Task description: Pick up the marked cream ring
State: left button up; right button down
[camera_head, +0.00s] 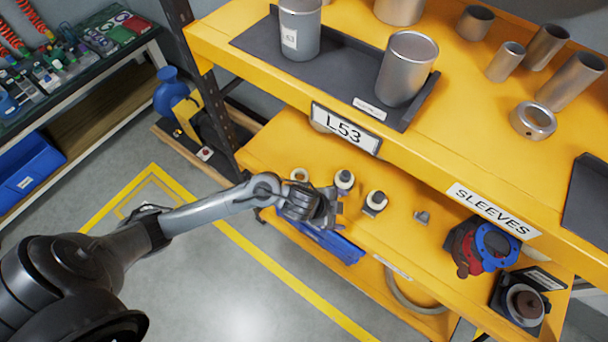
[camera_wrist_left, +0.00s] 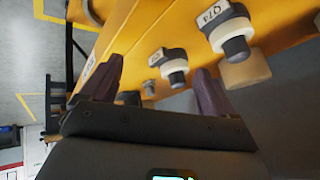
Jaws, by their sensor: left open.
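Several cream rings show on the lower yellow shelf. In the left wrist view a near cream ring (camera_wrist_left: 233,45) and a farther ring (camera_wrist_left: 174,76) sit by small dark labelled plates; I cannot tell which ring is the marked one. My left gripper (camera_head: 328,208) is open at the shelf's front edge, beside the rings. Its fingers (camera_wrist_left: 158,85) frame the farther ring without visibly touching it.
An upper shelf (camera_head: 460,150) with metal cylinders overhangs the rings. A blue item (camera_head: 325,240) lies below the gripper. Red and blue flanged parts (camera_head: 490,245) sit at the right of the lower shelf. A small grey piece (camera_head: 422,217) stands between.

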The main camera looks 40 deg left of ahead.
pick_arm(q)
jog(key=w+a+g, duration=0.1)
jog(key=a, duration=0.2)
jog(key=w+a+m+g, duration=0.1)
jog(key=a, duration=0.3)
jog(key=w+a+f, duration=0.1)
jog(key=a, duration=0.2)
jog(key=shift+w+a+m+g, duration=0.2)
jog(key=shift+w+m+g, duration=0.1)
jog(key=shift+w+g, duration=0.1)
jog(key=n+g+y, duration=0.1)
jog(key=g, duration=0.1)
send_near(302, 179)
jog(key=shift+w+r, duration=0.15)
jog(key=shift+r, duration=0.2)
jog(key=shift+a+f, duration=0.1)
jog(key=shift+f, duration=0.1)
jog(key=shift+f+g, duration=0.25)
jog(key=shift+g, duration=0.05)
jog(key=shift+b+x, duration=0.8)
jog(key=shift+x, duration=2.3)
jog(key=shift+r, duration=0.1)
jog(key=shift+c, duration=0.2)
jog(key=c, duration=1.1)
